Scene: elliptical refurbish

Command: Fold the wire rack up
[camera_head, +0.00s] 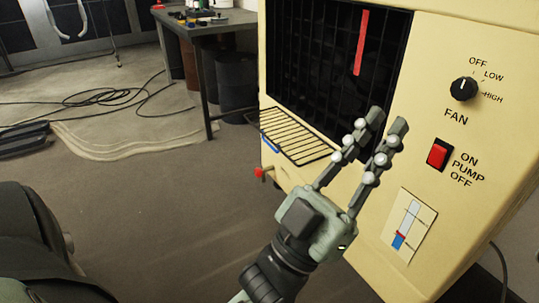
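The wire rack (292,136) is a dark frame with parallel bars. It sticks out from the front of a cream cabinet (445,45), below a dark grille opening (320,50), and lies folded down, roughly level. My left gripper (386,121) is in front of the cabinet, to the right of the rack. Its two fingers point up and to the right, with a clear gap and nothing between them. One finger passes close to the rack's right end in the picture; I cannot tell whether they touch. My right gripper is not in view.
The cabinet has a black fan knob (463,88), a red pump switch (439,154) and a level gauge (408,225). A red-handled tap (260,172) sticks out below the rack. A workbench (207,27) stands behind left; cables (100,95) lie on the floor.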

